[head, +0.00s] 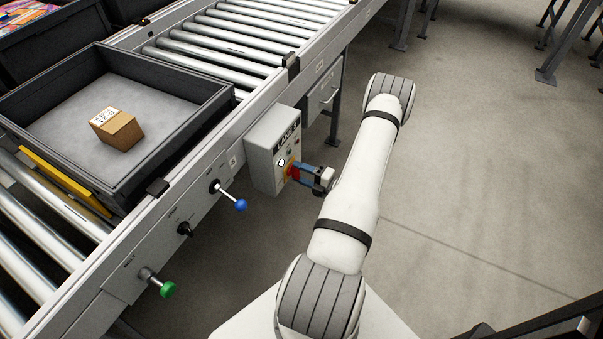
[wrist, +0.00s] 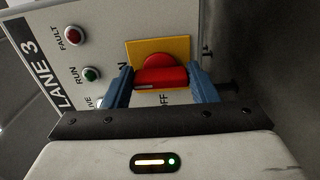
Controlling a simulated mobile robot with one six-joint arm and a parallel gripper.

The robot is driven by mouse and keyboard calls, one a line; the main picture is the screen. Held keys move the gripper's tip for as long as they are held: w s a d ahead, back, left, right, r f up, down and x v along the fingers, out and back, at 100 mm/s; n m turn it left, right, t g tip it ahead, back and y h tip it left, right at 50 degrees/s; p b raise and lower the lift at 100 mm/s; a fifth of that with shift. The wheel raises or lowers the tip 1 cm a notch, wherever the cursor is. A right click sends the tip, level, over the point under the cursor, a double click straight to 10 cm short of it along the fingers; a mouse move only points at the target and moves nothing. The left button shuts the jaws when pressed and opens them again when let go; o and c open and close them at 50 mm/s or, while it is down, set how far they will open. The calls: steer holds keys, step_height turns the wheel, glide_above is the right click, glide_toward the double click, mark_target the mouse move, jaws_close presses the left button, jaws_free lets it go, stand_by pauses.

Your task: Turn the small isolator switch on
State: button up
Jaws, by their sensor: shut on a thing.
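The isolator switch is a red rotary handle (wrist: 160,78) on a yellow plate (wrist: 182,46). It is on the front of a grey box labelled LANE 3 (head: 262,150), fixed to the side of the conveyor. My gripper (wrist: 160,86) is at the switch, its two blue fingers closed on either side of the red handle. In the head view my gripper (head: 297,174) reaches the box from the right. The lettering beside the plate is partly hidden by the fingers; "OFF" is partly readable near the right finger.
The box also carries a red FAULT lamp (wrist: 73,36) and a green RUN lamp (wrist: 92,74). Along the conveyor are a blue-knobbed lever (head: 240,205), a black knob (head: 185,229) and a green knob (head: 167,289). A dark tray (head: 190,85) holds a small carton (head: 117,128).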

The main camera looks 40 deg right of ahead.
steer(key=o, duration=1)
steer(key=shift+s, duration=0.1)
steer(key=v, duration=0.7)
steer(key=shift+s+d, duration=0.15)
steer(key=shift+s, duration=0.2)
